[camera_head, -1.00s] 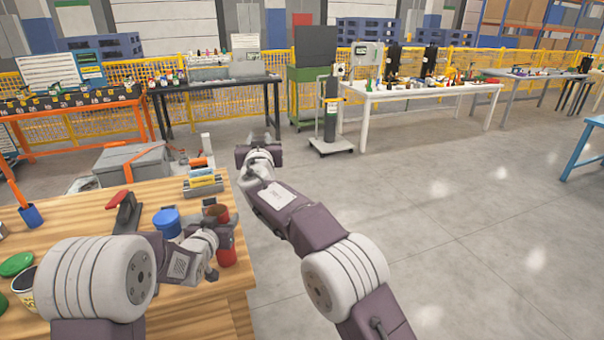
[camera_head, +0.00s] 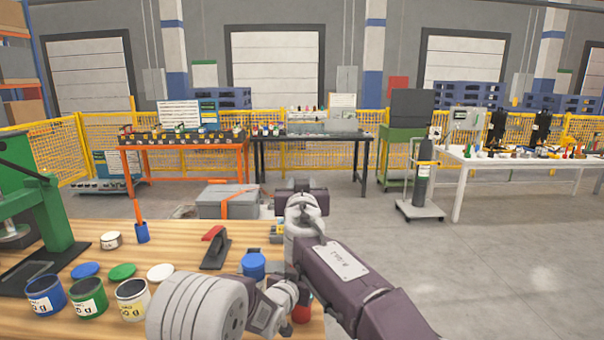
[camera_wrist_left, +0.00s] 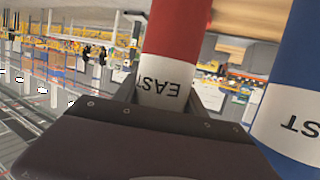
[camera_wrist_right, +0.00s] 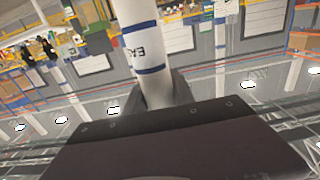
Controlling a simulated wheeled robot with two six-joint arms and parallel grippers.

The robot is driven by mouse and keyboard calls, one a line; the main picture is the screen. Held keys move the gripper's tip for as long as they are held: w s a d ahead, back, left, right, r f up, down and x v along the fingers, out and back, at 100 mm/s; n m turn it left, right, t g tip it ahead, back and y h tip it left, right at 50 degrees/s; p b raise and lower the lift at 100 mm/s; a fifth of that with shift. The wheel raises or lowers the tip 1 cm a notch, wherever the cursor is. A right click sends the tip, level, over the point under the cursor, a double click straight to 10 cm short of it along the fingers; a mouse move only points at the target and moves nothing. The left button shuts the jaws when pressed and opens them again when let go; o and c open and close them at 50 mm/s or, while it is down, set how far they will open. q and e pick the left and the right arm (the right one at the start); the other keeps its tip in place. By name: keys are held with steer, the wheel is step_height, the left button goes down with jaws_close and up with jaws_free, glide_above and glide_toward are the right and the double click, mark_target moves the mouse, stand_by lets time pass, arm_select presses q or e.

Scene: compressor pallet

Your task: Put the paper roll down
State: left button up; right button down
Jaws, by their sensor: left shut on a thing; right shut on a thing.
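The white roll with blue bands and partly hidden lettering (camera_wrist_right: 137,30) is between the fingers of my right gripper (camera_wrist_right: 158,92), which is shut on it. In the head view my right gripper (camera_head: 303,187) is beyond the wooden table's far right corner, and the roll is not visible there. My left gripper (camera_wrist_left: 165,95) is shut on a red cylinder with a white "EAST" label (camera_wrist_left: 177,30). The red cylinder shows partly behind my left wrist in the head view (camera_head: 303,310). A blue cylinder (camera_wrist_left: 298,50) stands beside it.
The wooden table (camera_head: 190,245) holds open paint cans (camera_head: 88,298), loose lids (camera_head: 122,272), a red-handled tool (camera_head: 215,248) and a green press (camera_head: 40,200). A grey box (camera_head: 226,202) stands on the floor beyond. The floor at right (camera_head: 500,270) is clear.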

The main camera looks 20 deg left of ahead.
step_height(320, 180, down, 8)
steer(key=shift+f, duration=0.15)
stand_by(0.3)
steer(key=c, duration=1)
jaws_free()
steer(key=v, duration=1)
